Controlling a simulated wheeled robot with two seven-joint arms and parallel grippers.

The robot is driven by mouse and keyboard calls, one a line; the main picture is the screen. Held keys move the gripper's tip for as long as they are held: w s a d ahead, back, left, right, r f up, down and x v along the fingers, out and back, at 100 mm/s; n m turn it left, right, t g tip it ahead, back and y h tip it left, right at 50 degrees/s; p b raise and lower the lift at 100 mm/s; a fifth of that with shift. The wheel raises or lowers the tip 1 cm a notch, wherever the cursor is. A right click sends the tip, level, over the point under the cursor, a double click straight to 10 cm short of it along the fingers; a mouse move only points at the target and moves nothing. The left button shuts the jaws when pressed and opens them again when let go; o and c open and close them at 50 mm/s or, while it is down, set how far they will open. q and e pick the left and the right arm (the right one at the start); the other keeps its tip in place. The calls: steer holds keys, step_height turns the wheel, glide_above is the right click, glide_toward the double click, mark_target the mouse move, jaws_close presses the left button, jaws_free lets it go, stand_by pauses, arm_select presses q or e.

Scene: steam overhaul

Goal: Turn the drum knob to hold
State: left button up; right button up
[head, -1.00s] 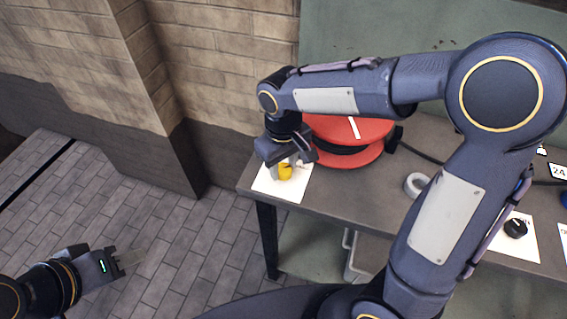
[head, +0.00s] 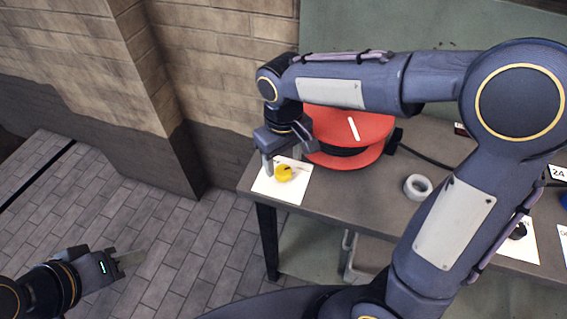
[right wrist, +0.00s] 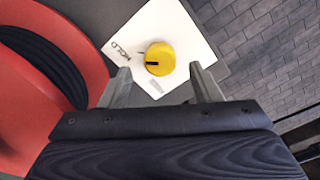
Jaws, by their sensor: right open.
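The yellow drum knob (head: 284,173) stands on a white card (head: 296,192) at the table's left corner. In the right wrist view the knob (right wrist: 160,58) carries a black pointer mark that points left, towards the area just below the printed word HOLD on the card (right wrist: 188,29). A second, fainter marking lies below the knob, too small to read. My right gripper (head: 284,163) is open above the knob. In the wrist view its fingers (right wrist: 160,70) are spread on either side of the knob, apart from it. My left gripper (head: 128,262) hangs over the floor, far from the table.
A red drum (head: 350,135) with a white stripe stands right beside the card, close to my right gripper. A pale ring (head: 418,187) and a black knob (head: 518,231) on another card are further right on the table. A brick wall rises behind.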

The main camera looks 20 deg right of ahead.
mark_target(285, 170)
step_height(285, 170, up, 5)
steer(key=shift+f, duration=0.1)
steer(key=shift+s+d, duration=0.1)
stand_by(0.5)
steer(key=s+d+m+t+y, duration=0.2)
steer(key=s+d+m, duration=0.1)
steer(key=s, duration=0.5)
steer(key=s+d+f+m+t+y, duration=0.1)
steer(key=s+d+m+t, duration=0.1)
steer(key=s+d, duration=0.4)
steer(key=shift+s+m+t+y+p, duration=0.45)
steer(key=shift+s+t, duration=0.35)
steer(key=shift+s, duration=0.45)
